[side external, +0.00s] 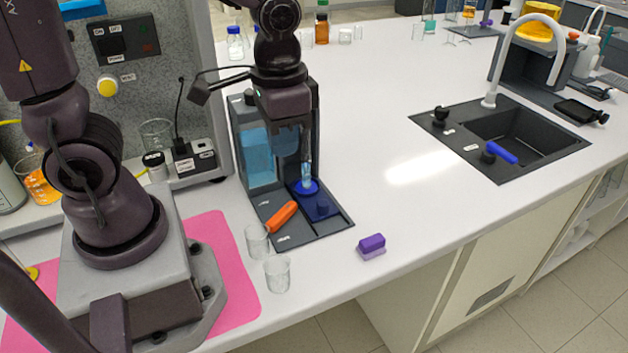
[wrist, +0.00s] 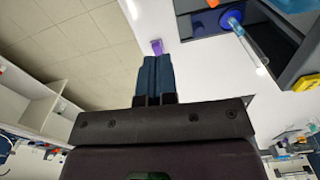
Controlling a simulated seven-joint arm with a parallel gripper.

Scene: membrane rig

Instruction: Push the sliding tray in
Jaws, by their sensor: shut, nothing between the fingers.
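The membrane rig (side external: 248,185) is a dark box with a blue liquid tank. A dark blue tray (side external: 312,212) with a small knob lies on its base and appears to be the sliding tray; how far out it is, I cannot tell. A blue disc (side external: 297,188) with a light blue tube (side external: 306,173) upright on it is at the tray's back. The disc (wrist: 231,20) and tube (wrist: 243,42) also show in the wrist view. My gripper (side external: 306,150) hangs over the rig, pointing down; its fingers (wrist: 150,62) are together and empty. Contact with the rig is unclear.
An orange-handled tool (side external: 282,215) lies on the rig's base. Two glass beakers (side external: 277,274) stand in front, near the pink mat (side external: 235,270). A purple block (side external: 371,245) lies by the counter's front edge. The counter toward the sink (side external: 525,140) is clear.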

